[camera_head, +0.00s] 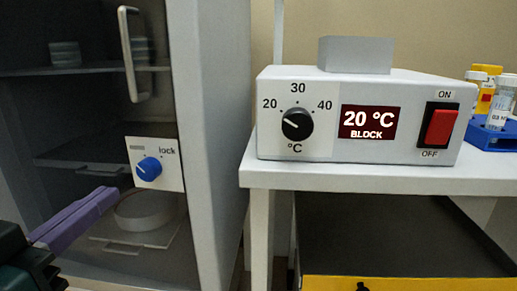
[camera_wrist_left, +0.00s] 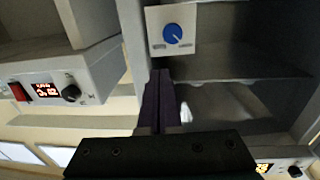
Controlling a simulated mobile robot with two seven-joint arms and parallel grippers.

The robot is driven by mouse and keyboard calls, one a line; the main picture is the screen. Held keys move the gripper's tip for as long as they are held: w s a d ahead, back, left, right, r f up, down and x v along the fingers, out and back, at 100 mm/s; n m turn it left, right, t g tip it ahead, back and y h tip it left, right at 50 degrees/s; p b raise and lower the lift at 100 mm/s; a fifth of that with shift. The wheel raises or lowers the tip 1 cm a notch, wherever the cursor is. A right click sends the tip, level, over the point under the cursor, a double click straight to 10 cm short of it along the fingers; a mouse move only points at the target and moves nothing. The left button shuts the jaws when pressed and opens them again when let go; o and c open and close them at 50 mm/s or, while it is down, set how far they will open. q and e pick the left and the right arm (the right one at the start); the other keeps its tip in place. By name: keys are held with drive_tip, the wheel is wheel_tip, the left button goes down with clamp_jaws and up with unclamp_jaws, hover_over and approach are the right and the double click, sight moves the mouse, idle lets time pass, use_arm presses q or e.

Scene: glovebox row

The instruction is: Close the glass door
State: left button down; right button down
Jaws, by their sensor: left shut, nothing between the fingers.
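The glass door (camera_head: 85,110) is at the left of the head view, on a grey cabinet. It has a pale vertical bar handle (camera_head: 131,55) near its right edge. Below the handle is a white lock plate with a blue knob (camera_head: 148,168), which also shows in the wrist view (camera_wrist_left: 172,33). I cannot tell how far the door stands from its frame. My left gripper (camera_head: 108,195) is shut and empty, its purple fingers pointing toward the cabinet, below and left of the knob. In the wrist view the fingers (camera_wrist_left: 158,85) are together below the lock plate. Contact with the door is unclear.
Shelves inside the cabinet hold stacked dishes (camera_head: 65,54) and a round white dish (camera_head: 145,210). Right of the cabinet, a white table (camera_head: 380,181) bears a heating block unit (camera_head: 365,148) reading 20 °C and a blue tube rack (camera_head: 495,137). A yellow-fronted box (camera_head: 410,284) is below.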

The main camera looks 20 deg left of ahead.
sight(165, 154)
use_arm(q)
drive_tip(key=w, duration=0.4)
drive_tip(key=w+a+b, duration=0.1)
drive_tip(key=w, duration=0.3)
drive_tip(key=w+a+b, duration=0.1)
drive_tip(key=w, duration=0.3)
drive_tip(key=shift+w+a, duration=0.15)
drive_tip(key=shift+w, duration=0.25)
drive_tip(key=w, duration=0.1)
drive_tip(key=w+b, duration=0.1)
drive_tip(key=w, duration=0.1)
drive_tip(key=shift+w+a+f+b, duration=0.1)
drive_tip(key=shift+a+b, duration=0.15)
drive_tip(key=shift+b, duration=0.05)
drive_tip(key=shift+w, duration=0.3)
drive_tip(key=shift+s+f, duration=0.1)
drive_tip(key=shift+f, duration=0.05)
drive_tip(key=shift+a+f, duration=0.1)
drive_tip(key=shift+f, duration=0.05)
